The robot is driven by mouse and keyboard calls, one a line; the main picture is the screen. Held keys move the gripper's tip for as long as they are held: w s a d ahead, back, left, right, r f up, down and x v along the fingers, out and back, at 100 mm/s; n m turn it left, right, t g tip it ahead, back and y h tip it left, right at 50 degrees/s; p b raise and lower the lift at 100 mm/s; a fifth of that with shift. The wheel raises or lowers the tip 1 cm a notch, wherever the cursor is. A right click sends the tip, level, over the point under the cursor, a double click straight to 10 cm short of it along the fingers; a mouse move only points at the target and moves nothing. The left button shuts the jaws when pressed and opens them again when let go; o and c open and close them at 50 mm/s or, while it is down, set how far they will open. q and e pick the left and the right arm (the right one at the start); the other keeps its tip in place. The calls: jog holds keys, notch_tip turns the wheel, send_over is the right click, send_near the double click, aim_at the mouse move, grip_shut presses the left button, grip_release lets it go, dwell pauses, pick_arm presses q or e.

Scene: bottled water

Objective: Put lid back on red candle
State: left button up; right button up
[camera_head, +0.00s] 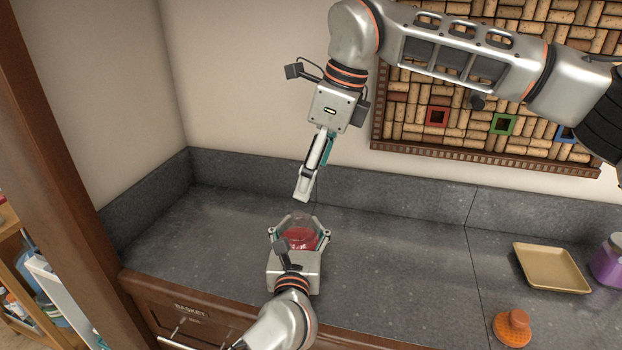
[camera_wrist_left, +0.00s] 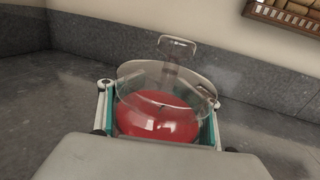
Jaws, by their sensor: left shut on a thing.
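The red candle (camera_head: 302,240) is red wax in a clear glass jar, near the counter's left part. It also shows in the left wrist view (camera_wrist_left: 158,118). My left gripper (camera_head: 299,236) is shut on the jar, with one finger at each side of it. My right gripper (camera_head: 303,196) points down above and behind the candle; its fingers are seen edge-on, so its opening is unclear. A round orange piece with a knob (camera_head: 512,327), which looks like a lid, lies at the front right. I cannot tell whether it belongs to the red candle.
A tan square tray (camera_head: 551,268) and a purple jar (camera_head: 610,262) stand on the counter (camera_head: 400,265) at the right. The counter between the candle and the tray is clear. A stone backsplash and a cork board (camera_head: 470,110) are behind. A wooden post (camera_head: 70,170) stands at the left.

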aim_at(299, 244)
pick_arm(q)
jog(key=o, duration=2)
jog(key=shift+c, duration=0.2)
jog(key=s, duration=0.4)
jog(key=s+a, duration=0.1)
jog(key=s, duration=0.7)
jog(key=shift+a, duration=0.15)
